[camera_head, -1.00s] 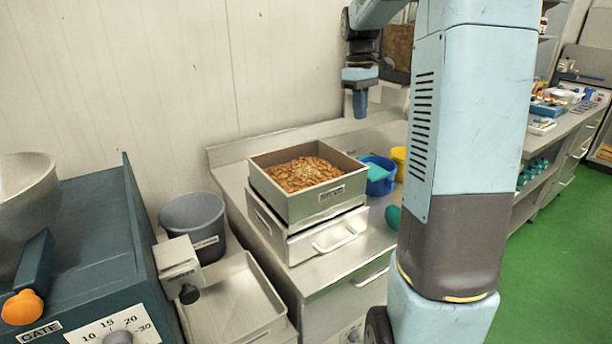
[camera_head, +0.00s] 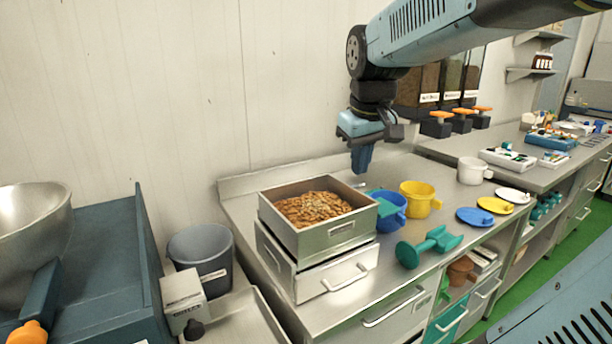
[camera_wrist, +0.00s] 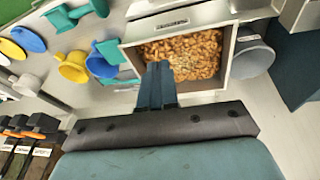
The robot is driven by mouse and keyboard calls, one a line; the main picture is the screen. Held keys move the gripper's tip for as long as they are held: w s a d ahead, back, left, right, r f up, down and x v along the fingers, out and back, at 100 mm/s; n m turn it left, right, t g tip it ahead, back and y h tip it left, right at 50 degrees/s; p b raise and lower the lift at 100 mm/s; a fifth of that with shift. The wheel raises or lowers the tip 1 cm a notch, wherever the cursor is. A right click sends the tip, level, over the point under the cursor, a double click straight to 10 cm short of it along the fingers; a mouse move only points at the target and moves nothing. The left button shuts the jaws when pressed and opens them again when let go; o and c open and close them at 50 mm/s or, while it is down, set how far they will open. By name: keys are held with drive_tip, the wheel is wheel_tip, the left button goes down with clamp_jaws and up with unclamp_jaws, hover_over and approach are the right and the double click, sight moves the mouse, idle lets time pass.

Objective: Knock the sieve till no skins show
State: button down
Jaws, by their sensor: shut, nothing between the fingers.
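The sieve (camera_head: 340,234) is a square steel box with a label on its front, sitting on a steel drawer unit (camera_head: 318,279) on the counter. It holds brown nuts with some paler pieces; I cannot tell single skins apart. In the wrist view the sieve (camera_wrist: 228,85) lies beyond my fingers. My gripper (camera_head: 361,168) is shut and empty, pointing down above and behind the sieve's back right corner, apart from it. In the wrist view the fingertips of my gripper (camera_wrist: 158,66) overlap the sieve's near edge and the nuts.
A grey bucket (camera_head: 201,251) and a small white-topped box (camera_head: 183,294) are at left. Dark bins with orange handles (camera_head: 460,117) stand behind at right.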

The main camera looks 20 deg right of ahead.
drive_tip(key=s+a+f+m+t, duration=0.1)
drive_tip(key=s+a+f+t, duration=0.1)
drive_tip(key=s, duration=0.7)
wheel_tip(320, 180, down, 2)
drive_tip(key=shift+s+a+m+y, duration=0.4)
drive_tip(key=shift+a, duration=0.3)
drive_tip(key=shift+s, duration=0.15)
